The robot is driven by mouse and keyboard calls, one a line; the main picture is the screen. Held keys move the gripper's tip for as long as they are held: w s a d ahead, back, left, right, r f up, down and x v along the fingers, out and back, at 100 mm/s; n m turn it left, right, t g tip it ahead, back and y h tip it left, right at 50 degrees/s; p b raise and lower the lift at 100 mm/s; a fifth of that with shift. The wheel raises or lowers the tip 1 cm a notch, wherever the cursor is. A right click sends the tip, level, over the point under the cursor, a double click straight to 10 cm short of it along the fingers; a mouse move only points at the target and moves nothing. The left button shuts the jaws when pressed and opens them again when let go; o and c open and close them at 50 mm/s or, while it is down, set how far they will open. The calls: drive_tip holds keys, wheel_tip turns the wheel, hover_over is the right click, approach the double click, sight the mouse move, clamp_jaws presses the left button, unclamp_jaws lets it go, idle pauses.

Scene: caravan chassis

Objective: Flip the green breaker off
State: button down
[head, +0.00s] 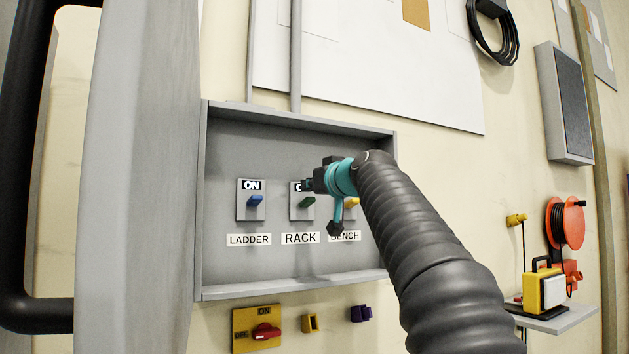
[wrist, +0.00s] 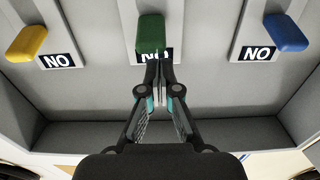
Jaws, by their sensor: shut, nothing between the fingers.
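The green breaker (head: 307,203) sits in the middle of the grey breaker panel (head: 225,145), above the label RACK. Its plate reads ON, partly covered by my gripper in the head view. My gripper (head: 309,185) is shut and empty, in front of the plate just above the green lever. In the wrist view, which shows the panel upside down, the green lever (wrist: 151,32) is just beyond the shut fingertips (wrist: 158,62). I cannot tell whether they touch.
The blue breaker (head: 255,201), labelled LADDER, is left, showing ON. The yellow breaker (head: 351,203), labelled BENCH, is right, partly behind my gripper. The panel has a raised rim. A red rotary switch (head: 265,332) is below. A grey door (head: 145,150) stands left.

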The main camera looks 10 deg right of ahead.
drive_tip(key=shift+s+d+f, duration=0.1)
drive_tip(key=shift+s+f, duration=0.1)
drive_tip(key=shift+f, duration=0.35)
